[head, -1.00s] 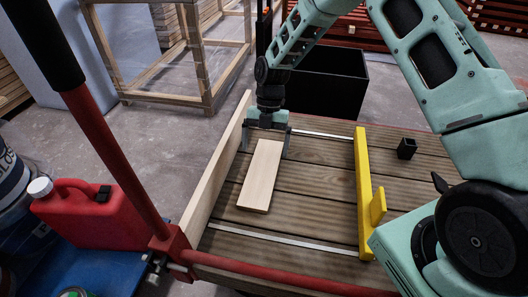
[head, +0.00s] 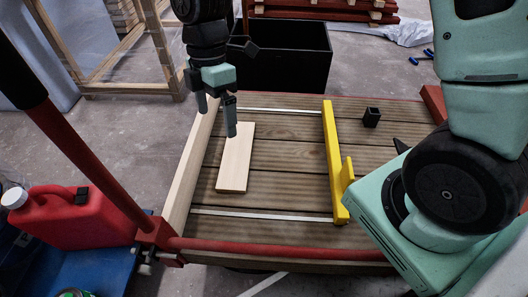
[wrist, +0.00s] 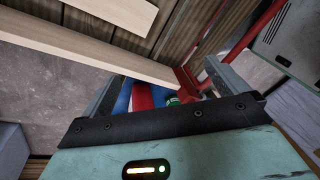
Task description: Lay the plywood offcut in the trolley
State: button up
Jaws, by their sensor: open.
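The plywood offcut (head: 235,160), a pale flat rectangular board, lies flat on the slatted wooden deck of the trolley (head: 285,190). It lies between a pale upright side board (head: 187,175) on the left and a yellow batten (head: 335,165) on the right, apart from the yellow one. My gripper (head: 217,113) is open and empty above the offcut's far left end, tilted, its fingers apart. In the wrist view my open gripper (wrist: 163,82) has nothing between its fingers; a pale board, likely the offcut (wrist: 120,10), shows at the top, beyond the side board (wrist: 90,48).
A small black square cup (head: 371,117) stands on the deck right of the yellow batten. The trolley's red handle (head: 95,165) rises at the left, near a red jerrycan (head: 70,218). A black bin (head: 285,60) stands behind. The deck between offcut and yellow batten is clear.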

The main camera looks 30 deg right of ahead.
jog(key=s+r+m+t, duration=0.1)
jog(key=s+r+m, duration=0.1)
jog(key=s+m, duration=0.4)
jog(key=s+r+m+t, duration=0.1)
jog(key=s+r+m, duration=0.2)
jog(key=s, duration=1)
jog(key=d+m, duration=0.1)
jog(key=m, duration=0.2)
jog(key=shift+r+h, duration=0.15)
jog(key=shift+h, duration=0.15)
jog(key=shift+a+r, duration=0.1)
notch_tip(320, 180, up, 44)
jog(key=p, duration=4.4)
jog(key=shift+r, duration=0.15)
